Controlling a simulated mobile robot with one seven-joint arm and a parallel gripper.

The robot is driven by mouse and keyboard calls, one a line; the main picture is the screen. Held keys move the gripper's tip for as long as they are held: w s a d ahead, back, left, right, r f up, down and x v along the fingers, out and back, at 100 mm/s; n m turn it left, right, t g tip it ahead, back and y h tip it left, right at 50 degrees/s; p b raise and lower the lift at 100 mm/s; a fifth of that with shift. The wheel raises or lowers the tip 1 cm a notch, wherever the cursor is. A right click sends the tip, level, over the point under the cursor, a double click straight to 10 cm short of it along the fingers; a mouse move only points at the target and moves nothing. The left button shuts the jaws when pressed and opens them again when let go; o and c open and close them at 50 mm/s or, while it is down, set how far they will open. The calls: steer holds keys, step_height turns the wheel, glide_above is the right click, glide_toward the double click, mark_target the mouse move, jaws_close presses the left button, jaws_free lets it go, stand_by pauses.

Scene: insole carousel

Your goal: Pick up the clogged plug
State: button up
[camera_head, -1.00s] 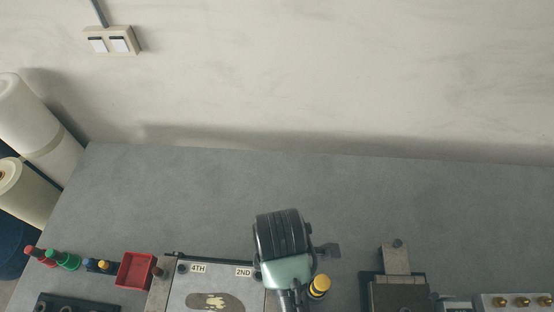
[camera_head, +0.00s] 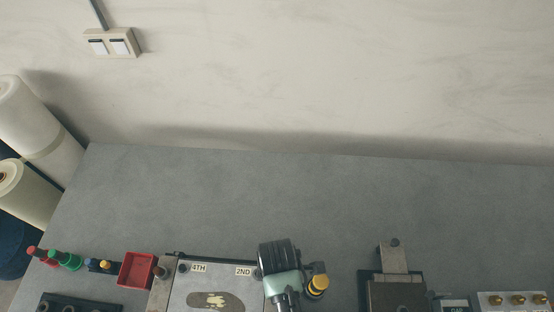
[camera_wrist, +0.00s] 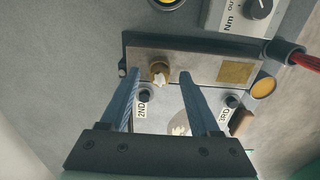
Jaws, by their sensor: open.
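A small brass plug (camera_wrist: 160,72) with a whitish mass on its end shows in the wrist view, at a metal block (camera_wrist: 200,65) beside the labelled plate. I take it for the clogged plug; how deep it sits is unclear. My gripper (camera_wrist: 160,77) is open, with one blue-grey finger on each side of the plug. I cannot tell whether the fingertips touch it or are above it. In the head view my wrist is over the plate's right edge and hides the plug.
The plate (camera_head: 235,293) carries 4TH and 2ND labels. A red tray (camera_head: 136,270) and coloured plugs lie left. A metal fixture (camera_head: 396,285) stands right. The table's back (camera_head: 270,190) is clear.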

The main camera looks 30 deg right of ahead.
steer(key=shift+f, duration=0.1)
steer(key=shift+c, duration=0.3)
jaws_close()
step_height(320, 180, up, 10)
steer(key=b, duration=0.1)
steer(key=shift+b, duration=0.3)
stand_by(0.3)
